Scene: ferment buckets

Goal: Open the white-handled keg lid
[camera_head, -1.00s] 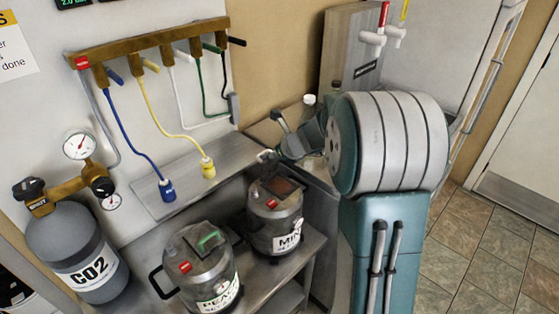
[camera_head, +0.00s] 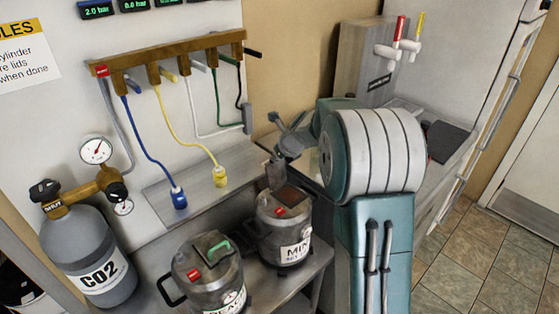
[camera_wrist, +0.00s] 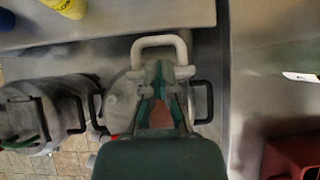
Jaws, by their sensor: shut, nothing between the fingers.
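The right keg (camera_head: 284,235), with a label starting "MIN", stands on the metal shelf. A red tag and a brown patch show on its top. In the wrist view its white handle (camera_wrist: 160,43) is a pale loop just beyond my fingertips. The handle is not clear in the head view, where my gripper (camera_head: 277,172) covers part of the keg's back. My gripper, also in the wrist view (camera_wrist: 160,72), is shut and empty, over the keg's top. Whether it touches the handle or lid, I cannot tell.
A second keg (camera_head: 208,272) with a green handle stands close on the left. A CO2 cylinder (camera_head: 90,255) is further left. Blue and yellow hose connectors (camera_head: 220,177) rest on the ledge behind. Dispensing taps (camera_head: 398,45) are at the back right.

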